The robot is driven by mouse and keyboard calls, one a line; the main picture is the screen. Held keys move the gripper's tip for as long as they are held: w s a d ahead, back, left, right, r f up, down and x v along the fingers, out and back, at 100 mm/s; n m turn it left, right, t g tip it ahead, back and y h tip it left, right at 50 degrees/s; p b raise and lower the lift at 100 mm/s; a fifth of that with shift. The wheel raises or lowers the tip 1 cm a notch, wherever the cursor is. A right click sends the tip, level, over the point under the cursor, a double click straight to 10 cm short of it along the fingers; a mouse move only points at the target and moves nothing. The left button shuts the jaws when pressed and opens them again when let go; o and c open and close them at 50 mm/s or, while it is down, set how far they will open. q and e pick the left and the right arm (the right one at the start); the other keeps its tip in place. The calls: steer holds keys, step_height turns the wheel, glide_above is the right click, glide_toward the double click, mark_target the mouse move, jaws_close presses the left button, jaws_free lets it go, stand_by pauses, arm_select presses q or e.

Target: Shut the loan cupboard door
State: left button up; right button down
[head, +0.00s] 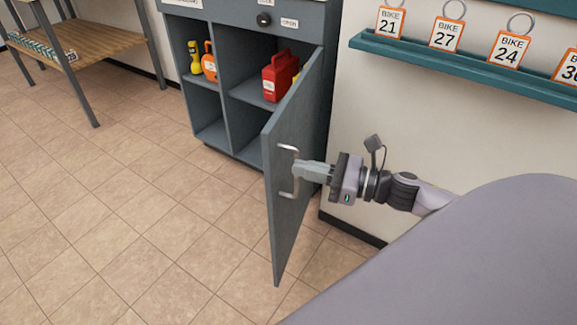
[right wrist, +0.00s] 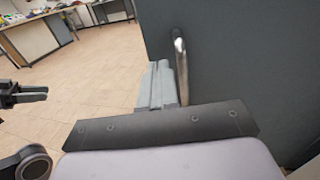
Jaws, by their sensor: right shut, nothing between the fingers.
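The loan cupboard door (head: 290,220) is a grey panel standing wide open, swung out from the right side of the grey cupboard (head: 228,90). A silver bar handle (head: 283,188) is on its outer face, which faces right. My right gripper (head: 301,169) is shut and empty, with its pale fingers at the handle and close to the door face. In the right wrist view the fingers (right wrist: 158,86) are just left of the handle bar (right wrist: 181,75), beside the door (right wrist: 245,70). I cannot tell whether they touch the door.
The cupboard holds a red can (head: 278,78), an orange container (head: 209,63) and a yellow item (head: 195,58). A teal shelf (head: 470,72) with bike tags is on the wall at right. A wooden bench (head: 90,45) stands at left. The tiled floor (head: 130,200) before the cupboard is clear.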

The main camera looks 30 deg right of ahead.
mark_target(274, 162)
steer(key=shift+x, duration=1.95)
